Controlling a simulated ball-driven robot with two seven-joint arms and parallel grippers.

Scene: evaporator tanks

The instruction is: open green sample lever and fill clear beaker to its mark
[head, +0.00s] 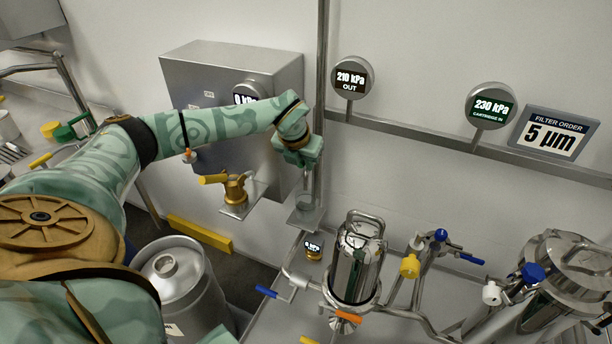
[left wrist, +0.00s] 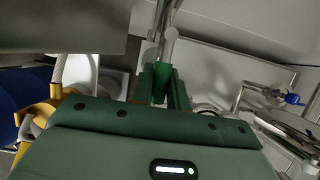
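My left gripper (head: 303,157) hangs at the vertical steel pipe in the middle of the head view, pointing down. In the left wrist view its dark green fingers (left wrist: 162,88) are close together in front of the pipe. A brighter green patch shows between them; I cannot tell if it is the sample lever or a finger's inner face. A clear vessel (head: 307,201), likely the beaker, stands just below the gripper on a small steel shelf (head: 303,219). Its mark and any liquid are too small to make out. My right gripper is out of view.
A grey box (head: 235,70) with a gauge is on the wall, with a brass yellow-handled valve (head: 234,188) below. A green-handled valve (head: 66,132) is at far left. A steel filter housing (head: 357,262) and blue-handled valves stand right of the shelf. A steel keg (head: 180,285) is below.

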